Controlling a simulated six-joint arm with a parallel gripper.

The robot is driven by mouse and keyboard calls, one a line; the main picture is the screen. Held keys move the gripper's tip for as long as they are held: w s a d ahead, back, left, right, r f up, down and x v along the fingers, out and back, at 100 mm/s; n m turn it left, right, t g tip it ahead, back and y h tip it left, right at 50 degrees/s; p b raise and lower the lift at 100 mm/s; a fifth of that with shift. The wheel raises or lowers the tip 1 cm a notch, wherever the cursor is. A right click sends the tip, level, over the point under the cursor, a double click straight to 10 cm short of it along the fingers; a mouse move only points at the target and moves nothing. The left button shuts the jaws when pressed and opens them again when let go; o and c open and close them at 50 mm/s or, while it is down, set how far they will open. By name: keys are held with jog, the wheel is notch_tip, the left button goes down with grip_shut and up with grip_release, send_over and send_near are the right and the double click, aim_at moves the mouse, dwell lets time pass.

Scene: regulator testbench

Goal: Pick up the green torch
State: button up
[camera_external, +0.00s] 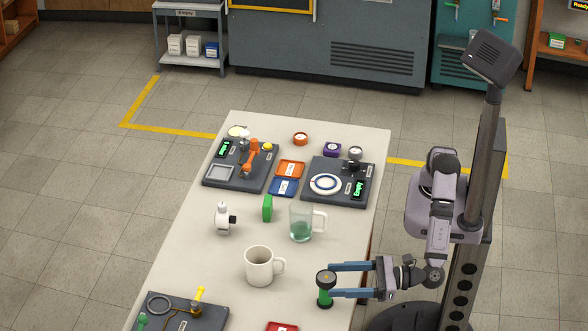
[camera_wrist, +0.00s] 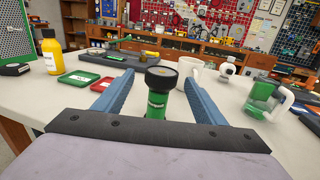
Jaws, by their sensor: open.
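The green torch (camera_external: 326,290) stands upright near the right edge of the white table, with a black head on top and a green body. In the wrist view the torch (camera_wrist: 157,106) is between the two blue fingers, towards their tips. My gripper (camera_external: 332,281) is open, with one finger on each side of the torch. In the wrist view a gap shows between the torch and each finger of my gripper (camera_wrist: 157,84). The torch's lower end is hidden behind the gripper's dark palm in the wrist view.
A red tray (camera_external: 283,326) lies near the front. A yellow bottle (camera_wrist: 52,53) shows at left in the wrist view.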

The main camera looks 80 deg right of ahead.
jog(key=shift+w+a+r, duration=0.1)
jog(key=shift+w+r, duration=0.05)
jog(key=shift+w, duration=0.15)
jog(key=shift+w, duration=0.25)
jog(key=p+x, duration=0.2)
jog(key=x, duration=0.4)
jog(key=shift+w, duration=0.3)
grip_shut()
jog(key=shift+r, duration=0.1)
notch_tip(320, 180, up, 10)
jog(key=b, duration=0.1)
dwell(0.5)
